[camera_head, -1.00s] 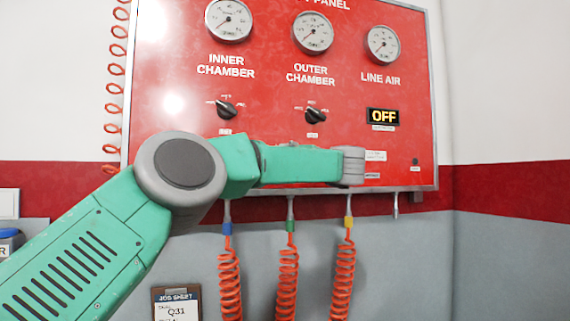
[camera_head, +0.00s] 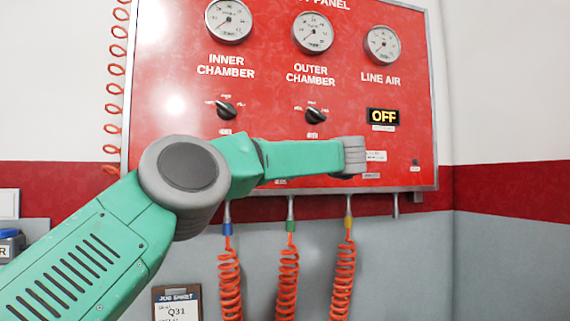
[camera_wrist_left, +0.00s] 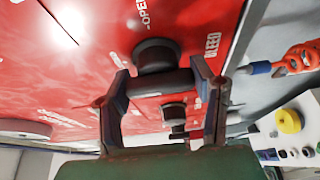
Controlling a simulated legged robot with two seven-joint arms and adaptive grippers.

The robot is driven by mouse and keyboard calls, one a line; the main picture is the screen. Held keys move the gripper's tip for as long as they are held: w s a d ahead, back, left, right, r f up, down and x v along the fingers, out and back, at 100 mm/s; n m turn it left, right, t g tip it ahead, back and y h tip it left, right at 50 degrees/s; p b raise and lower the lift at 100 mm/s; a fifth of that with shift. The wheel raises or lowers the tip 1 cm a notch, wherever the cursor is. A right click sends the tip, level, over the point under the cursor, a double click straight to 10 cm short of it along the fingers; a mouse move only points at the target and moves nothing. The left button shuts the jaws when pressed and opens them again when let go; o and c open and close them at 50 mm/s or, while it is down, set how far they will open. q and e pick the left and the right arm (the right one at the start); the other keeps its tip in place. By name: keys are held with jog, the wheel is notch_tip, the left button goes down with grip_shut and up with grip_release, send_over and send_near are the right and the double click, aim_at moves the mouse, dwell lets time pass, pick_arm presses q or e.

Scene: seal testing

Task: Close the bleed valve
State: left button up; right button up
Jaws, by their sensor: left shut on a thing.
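The bleed valve (camera_wrist_left: 155,55) shows in the wrist view as a dark round knob with a bar handle on the red panel, beside the labels "BLEED" and "OPEN". My left gripper (camera_wrist_left: 160,76) has one finger on each side of the bar handle and is shut on it. In the head view my left arm reaches across the lower panel, and its wrist hides the valve and the fingers. My right gripper is in neither view.
The red panel (camera_head: 290,80) carries several gauges, two selector knobs (camera_head: 226,110) (camera_head: 316,115) and a display (camera_head: 383,116) reading OFF. Orange coiled hoses (camera_head: 287,280) hang below it. A second dark knob (camera_wrist_left: 173,111) sits close by in the wrist view.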

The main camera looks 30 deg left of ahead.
pick_arm(q)
jog(key=o, duration=1.1)
jog(key=shift+f, duration=0.35)
jog(key=shift+o, duration=0.5)
jog(key=shift+r, duration=0.15)
jog(key=shift+d, duration=0.1)
jog(key=shift+s+d, duration=0.1)
jog(key=shift+d, duration=0.3)
jog(key=v, duration=1.1)
